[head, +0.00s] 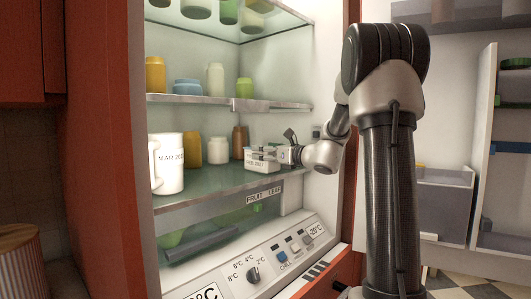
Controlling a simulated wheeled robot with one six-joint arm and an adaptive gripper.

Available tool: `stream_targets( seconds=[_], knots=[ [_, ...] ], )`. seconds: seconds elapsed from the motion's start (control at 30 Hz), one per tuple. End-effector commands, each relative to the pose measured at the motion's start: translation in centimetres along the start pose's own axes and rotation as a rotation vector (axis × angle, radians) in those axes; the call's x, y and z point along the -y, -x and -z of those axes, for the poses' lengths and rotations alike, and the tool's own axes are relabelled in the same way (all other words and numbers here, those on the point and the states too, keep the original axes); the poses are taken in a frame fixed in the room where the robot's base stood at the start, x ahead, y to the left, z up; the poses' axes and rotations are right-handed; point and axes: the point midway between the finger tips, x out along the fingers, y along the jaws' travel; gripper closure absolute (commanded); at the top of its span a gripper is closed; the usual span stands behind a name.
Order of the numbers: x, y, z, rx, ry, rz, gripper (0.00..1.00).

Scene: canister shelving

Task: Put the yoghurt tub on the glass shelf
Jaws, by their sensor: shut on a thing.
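A small white tub (262,166) with a "FEB 2027" label, which fits the yoghurt tub, is in the fridge at the right part of the lower glass shelf (215,181). My gripper (266,152) reaches in from the right and is shut on the tub near its top. The tub looks upright. I cannot tell whether its base touches the glass or hangs just above it.
A white jug (167,164) labelled "MAR 202…" stands at the shelf's left front. An amber jar (192,149), a pale jar (218,150) and a brown bottle (239,142) stand behind. An upper shelf (205,100) with several containers is close above. Bare glass shows between jug and tub.

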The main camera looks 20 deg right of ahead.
Motion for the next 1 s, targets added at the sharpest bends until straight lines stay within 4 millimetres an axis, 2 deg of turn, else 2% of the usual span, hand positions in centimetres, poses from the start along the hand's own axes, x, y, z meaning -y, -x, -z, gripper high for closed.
stream_targets(
  seconds=[0.07,0.1,0.23,0.67,0.77,1.0],
  knots=[
    [0.0,0.0,0.1,0.001,0.000,0.000,0.72],
    [0.0,0.0,0.3,0.000,-0.001,0.000,0.31],
    [0.0,0.0,0.2,0.000,0.000,0.000,0.09],
    [0.0,0.3,-0.1,0.000,0.000,0.001,0.09],
    [0.1,1.7,-0.1,0.000,-0.001,0.004,0.09],
    [0.1,7.2,-0.1,0.000,0.000,0.004,0.09]
  ],
)
